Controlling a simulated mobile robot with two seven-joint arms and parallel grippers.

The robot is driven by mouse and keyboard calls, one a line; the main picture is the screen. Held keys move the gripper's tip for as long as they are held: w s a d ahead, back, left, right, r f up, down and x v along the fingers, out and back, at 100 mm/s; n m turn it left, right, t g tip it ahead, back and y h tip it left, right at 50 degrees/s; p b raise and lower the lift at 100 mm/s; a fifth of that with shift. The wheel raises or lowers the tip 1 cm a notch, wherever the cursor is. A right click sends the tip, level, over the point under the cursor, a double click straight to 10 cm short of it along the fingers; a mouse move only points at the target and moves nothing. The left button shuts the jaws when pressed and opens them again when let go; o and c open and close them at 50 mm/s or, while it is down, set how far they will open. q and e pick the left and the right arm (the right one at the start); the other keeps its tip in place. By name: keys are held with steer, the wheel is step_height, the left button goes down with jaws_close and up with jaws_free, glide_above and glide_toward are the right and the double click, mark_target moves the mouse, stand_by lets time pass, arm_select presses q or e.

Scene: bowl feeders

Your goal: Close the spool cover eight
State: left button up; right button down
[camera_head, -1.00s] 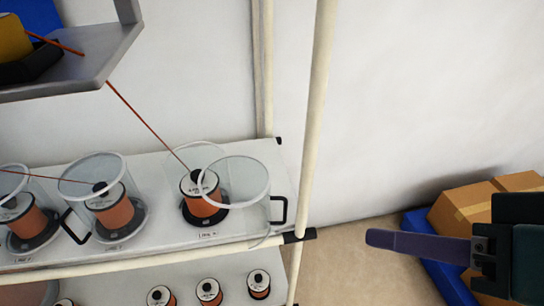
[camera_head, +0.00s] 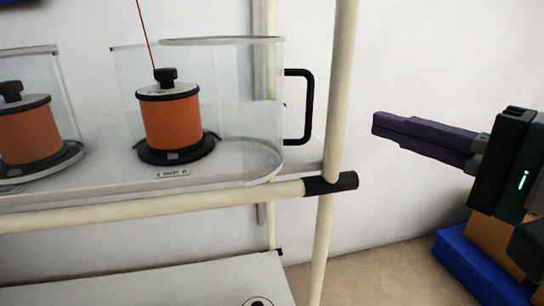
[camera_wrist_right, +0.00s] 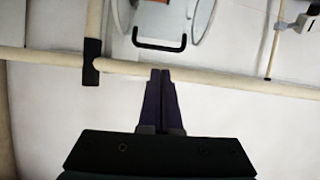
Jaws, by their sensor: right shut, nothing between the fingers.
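A clear spool cover (camera_head: 225,41) with a black handle (camera_head: 309,106) stands on the shelf at the right end, swung out to the right of its orange spool (camera_head: 172,120). The spool has a black knob on top and a black base. My right gripper (camera_head: 376,123) is shut and empty, to the right of the handle and apart from it, beyond the shelf post. In the right wrist view the shut fingers (camera_wrist_right: 160,72) point towards the handle (camera_wrist_right: 160,46), with a gap between. My left gripper is not in view.
A cream upright post (camera_head: 342,90) and front rail (camera_head: 150,208) with a black joint (camera_head: 330,183) stand close to the handle. Another covered spool (camera_head: 30,133) is at the left. A blue crate (camera_head: 475,270) with boxes is on the floor at the right.

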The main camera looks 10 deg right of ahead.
mark_target(329, 110)
steer(key=x, duration=1)
steer(key=shift+w+d+f+m, duration=0.25)
steer(key=shift+w+f+m, duration=0.05)
steer(key=shift+f, duration=0.05)
